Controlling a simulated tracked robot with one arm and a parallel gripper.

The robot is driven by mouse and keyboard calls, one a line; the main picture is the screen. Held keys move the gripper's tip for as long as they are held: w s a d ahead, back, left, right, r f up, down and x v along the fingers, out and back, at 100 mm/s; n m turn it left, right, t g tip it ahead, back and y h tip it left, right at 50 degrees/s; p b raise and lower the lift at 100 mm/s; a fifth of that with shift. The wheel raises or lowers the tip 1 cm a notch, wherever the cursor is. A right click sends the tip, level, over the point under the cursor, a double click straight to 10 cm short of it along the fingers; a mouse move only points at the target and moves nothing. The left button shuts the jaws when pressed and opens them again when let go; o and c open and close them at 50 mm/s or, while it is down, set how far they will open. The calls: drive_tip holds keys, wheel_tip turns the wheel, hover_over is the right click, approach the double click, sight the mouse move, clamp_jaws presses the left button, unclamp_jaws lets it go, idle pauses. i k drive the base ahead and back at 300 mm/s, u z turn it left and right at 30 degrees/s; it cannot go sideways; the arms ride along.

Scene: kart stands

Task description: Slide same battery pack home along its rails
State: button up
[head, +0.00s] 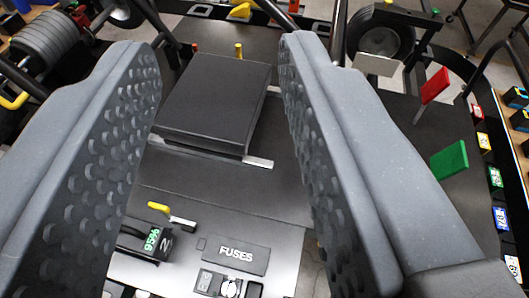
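A flat black box (214,95), which looks like the battery pack, lies on the dark kart floor in the middle of the head view. Silver rail ends (258,162) show at its near edge, and a strip of metal shows along its right side. My gripper (217,50) is open, with its two grey dimpled fingers wide apart. The box appears between the fingers in the picture; I cannot tell whether they touch it or stay above it. Parts of the box's left and right surroundings are hidden by the fingers.
A panel marked FUSES (236,254) is nearest. Left of it is a black unit with green digits (153,240) and a yellow lever (158,207). A red flag (435,85) and green flag (449,160) stand at right. Wheels (380,36) stand at the back.

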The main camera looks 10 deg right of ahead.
sight(144, 237)
drive_tip(key=k, duration=1.1)
drive_tip(key=u, duration=0.25)
drive_tip(key=i, duration=1.1)
drive_tip(key=u, duration=0.25)
